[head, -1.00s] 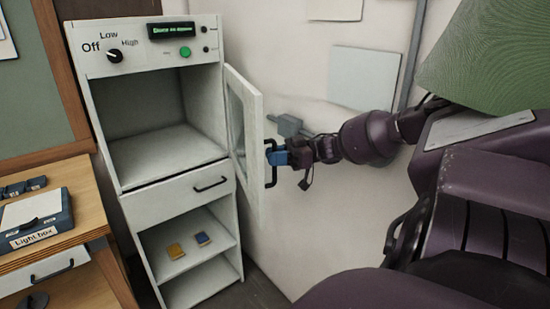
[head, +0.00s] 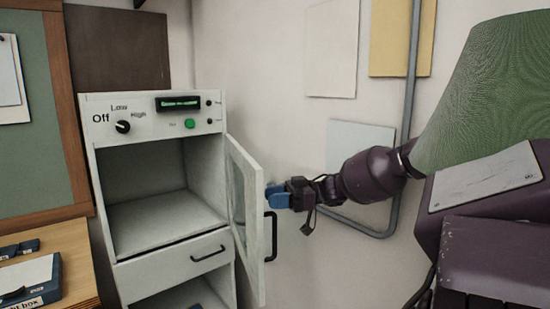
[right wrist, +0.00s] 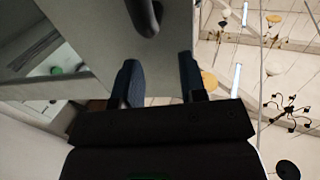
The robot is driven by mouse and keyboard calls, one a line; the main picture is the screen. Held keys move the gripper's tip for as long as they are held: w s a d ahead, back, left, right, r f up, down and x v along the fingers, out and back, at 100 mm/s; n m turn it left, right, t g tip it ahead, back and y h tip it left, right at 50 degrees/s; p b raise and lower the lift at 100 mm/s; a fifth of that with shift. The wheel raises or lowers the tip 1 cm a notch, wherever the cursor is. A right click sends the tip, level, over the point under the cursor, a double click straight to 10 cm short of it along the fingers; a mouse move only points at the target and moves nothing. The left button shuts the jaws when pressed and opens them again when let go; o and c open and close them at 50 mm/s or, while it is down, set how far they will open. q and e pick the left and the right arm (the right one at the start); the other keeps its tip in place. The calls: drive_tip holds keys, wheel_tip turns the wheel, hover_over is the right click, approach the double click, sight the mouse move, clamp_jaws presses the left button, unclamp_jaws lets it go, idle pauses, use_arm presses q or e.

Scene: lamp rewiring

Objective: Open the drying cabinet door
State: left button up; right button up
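The drying cabinet (head: 160,218) is a pale unit left of centre in the head view. Its glass-paned door (head: 256,232) stands swung out to the right, with the upper compartment (head: 150,190) exposed and empty. The dark door handle (head: 270,238) is on the door's outer face; it also shows in the right wrist view (right wrist: 146,16). My right gripper (head: 278,198) has blue fingers beside the door, near the top of the handle. In the right wrist view its fingers (right wrist: 160,80) are apart, with the handle beyond their tips and not gripped. My left gripper is out of view.
A dial (head: 123,127) and a green button (head: 189,124) are on the cabinet's top panel. A drawer (head: 170,262) is below the compartment. A wooden desk with a light box (head: 40,285) stands at the left. A grey pipe (head: 410,90) runs down the wall.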

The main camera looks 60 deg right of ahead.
wheel_tip(320, 180, up, 11)
drive_tip(key=p, duration=0.1)
drive_tip(key=shift+f, duration=0.15)
idle(0.6)
